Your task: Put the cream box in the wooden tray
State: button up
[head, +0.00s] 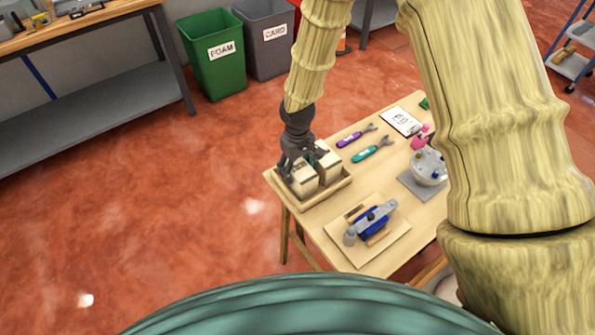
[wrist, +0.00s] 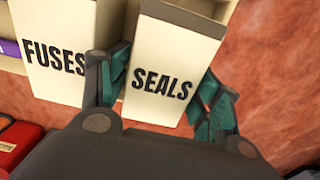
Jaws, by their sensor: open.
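The wooden tray (head: 338,188) lies at the left corner of the table. Two cream boxes stand side by side in it: one under my gripper (head: 303,179) and one to its right (head: 328,162). In the wrist view one cream box reads SEALS (wrist: 165,60) and the other FUSES (wrist: 58,50). My gripper (head: 298,163) is open, and in the wrist view its fingers (wrist: 163,92) lie on either side of the SEALS box, with FUSES beyond the left finger. I cannot tell whether the SEALS box touches the tray floor. Its lower part is hidden in the head view.
Green (head: 215,60) and grey bins (head: 270,45) stand behind.

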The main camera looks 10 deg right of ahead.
notch_tip(320, 180, up, 10)
jog(key=shift+r+b, duration=0.1)
jog(key=shift+b, duration=0.65)
